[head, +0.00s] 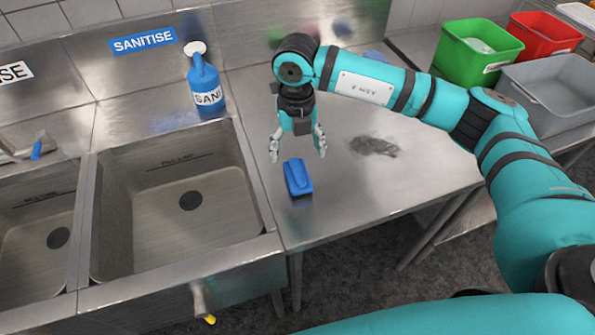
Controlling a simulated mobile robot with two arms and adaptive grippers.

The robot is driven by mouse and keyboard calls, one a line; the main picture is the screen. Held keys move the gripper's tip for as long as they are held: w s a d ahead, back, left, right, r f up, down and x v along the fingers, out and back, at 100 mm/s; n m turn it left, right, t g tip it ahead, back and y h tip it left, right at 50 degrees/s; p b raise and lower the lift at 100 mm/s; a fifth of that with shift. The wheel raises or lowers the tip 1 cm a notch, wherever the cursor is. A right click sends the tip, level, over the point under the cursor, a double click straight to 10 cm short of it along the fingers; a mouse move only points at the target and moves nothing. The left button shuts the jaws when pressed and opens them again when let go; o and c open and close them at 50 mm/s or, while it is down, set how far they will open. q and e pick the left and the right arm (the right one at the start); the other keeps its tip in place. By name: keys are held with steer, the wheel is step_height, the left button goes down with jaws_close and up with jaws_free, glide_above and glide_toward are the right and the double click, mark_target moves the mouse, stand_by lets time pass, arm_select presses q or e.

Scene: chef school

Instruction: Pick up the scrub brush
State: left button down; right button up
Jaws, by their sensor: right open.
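The scrub brush (298,179) is blue and lies on the steel counter to the right of the sinks, near the counter's front part. My right gripper (298,156) points down just above and behind the brush in the picture. Its two fingers are spread apart with nothing between them. The fingertips look apart from the brush, though the exact height gap is hard to tell. My left gripper is not in view.
Two steel sinks (187,200) lie to the left. A blue sanitiser bottle (206,88) stands behind them. Green (474,52), red (543,36) and grey (557,92) tubs stand at the right. A dark smudge (374,146) marks otherwise clear counter right of the gripper.

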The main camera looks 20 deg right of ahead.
mark_target(297, 169)
step_height(297, 169, down, 4)
steer(key=shift+f+p, duration=0.2)
steer(key=shift+p, duration=0.3)
steer(key=shift+f, duration=0.2)
steer(key=f+p, duration=0.1)
steer(key=f, duration=0.2)
steer(key=f+p, duration=0.1)
steer(key=shift+w+d+f+p, duration=0.15)
steer(key=shift+w+f+p, duration=0.1)
steer(key=shift+p, duration=0.1)
steer(key=shift+f, duration=0.2)
steer(key=c, duration=1.3)
